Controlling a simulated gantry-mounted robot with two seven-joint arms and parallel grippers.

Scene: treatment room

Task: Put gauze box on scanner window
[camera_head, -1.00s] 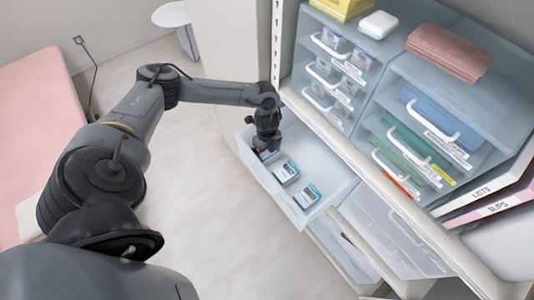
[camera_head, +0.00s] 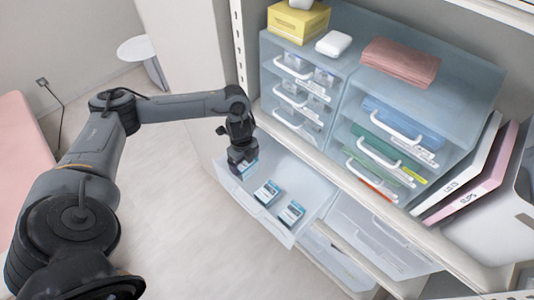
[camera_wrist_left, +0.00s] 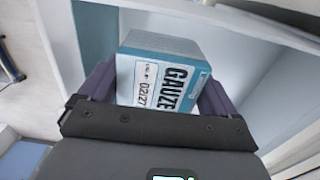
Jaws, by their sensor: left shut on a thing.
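My left gripper (camera_head: 242,166) is shut on a gauze box (camera_wrist_left: 163,75), a white and teal box with "GAUZE" printed on it. In the left wrist view the box sits between the two fingers. In the head view the gripper is over the left end of the open drawer (camera_head: 288,232), and its hand hides most of the box. Two similar boxes lie in the drawer, a middle box (camera_head: 267,193) and a right box (camera_head: 291,213). My right gripper is not in view. I cannot make out a scanner window.
Clear drawer units (camera_head: 345,85) stand on the shelf above the open drawer. A yellow box (camera_head: 298,22), a white case (camera_head: 333,43) and folded pink cloth (camera_head: 401,62) lie on top. Binders (camera_head: 460,180) stand at right.

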